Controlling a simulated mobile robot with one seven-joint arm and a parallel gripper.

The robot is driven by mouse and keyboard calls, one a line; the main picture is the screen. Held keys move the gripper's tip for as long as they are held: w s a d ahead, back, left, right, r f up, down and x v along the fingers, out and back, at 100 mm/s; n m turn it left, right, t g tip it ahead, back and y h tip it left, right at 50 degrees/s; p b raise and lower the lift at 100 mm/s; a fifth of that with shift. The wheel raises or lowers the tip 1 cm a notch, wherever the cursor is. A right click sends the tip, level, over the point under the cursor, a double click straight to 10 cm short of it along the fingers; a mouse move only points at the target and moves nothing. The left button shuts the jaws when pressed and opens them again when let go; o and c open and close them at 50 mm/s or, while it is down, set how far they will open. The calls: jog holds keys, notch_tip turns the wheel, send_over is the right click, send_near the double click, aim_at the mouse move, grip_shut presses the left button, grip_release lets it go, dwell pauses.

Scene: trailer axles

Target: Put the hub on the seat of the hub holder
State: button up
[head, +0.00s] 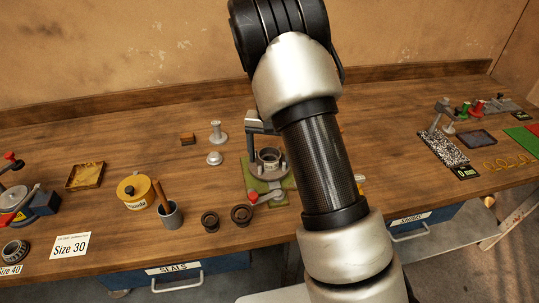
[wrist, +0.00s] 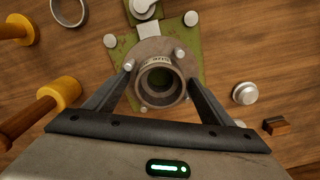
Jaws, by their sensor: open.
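The hub (wrist: 161,82), a grey round barrel with an open bore, is in the middle of the wrist view; it also shows in the head view (head: 268,157). It stands at the hub holder, whose green base plate (wrist: 190,37) has silver bolts at its corners; the holder shows in the head view (head: 283,186) with a red-knobbed lever in front. A wider round flange with studs lies under the barrel. Whether the hub rests fully on the seat is hidden. My gripper (wrist: 161,72) is open, one finger on each side of the barrel; contact cannot be told.
A silver domed part (head: 215,158), a grey flanged post (head: 217,132) and a wooden block (head: 188,138) stand behind left. A cup (head: 171,214) and yellow tin (head: 136,191) are at left. My arm hides bench to the right.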

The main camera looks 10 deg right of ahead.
jog(key=shift+r, duration=0.1)
jog(key=s+r+t, duration=0.1)
jog(key=s+r, duration=0.3)
jog(key=r, duration=0.6)
jog(key=s+r+t, duration=0.1)
jog(key=s+r, duration=0.2)
jog(key=r, duration=0.8)
jog(key=s+r+n+t, duration=0.1)
jog(key=s+r+n, duration=0.1)
jog(key=s, duration=0.9)
jog(key=s+r+n+t, duration=0.2)
jog(key=s, duration=0.9)
jog(key=shift+t, duration=0.3)
jog(key=shift+r, duration=0.1)
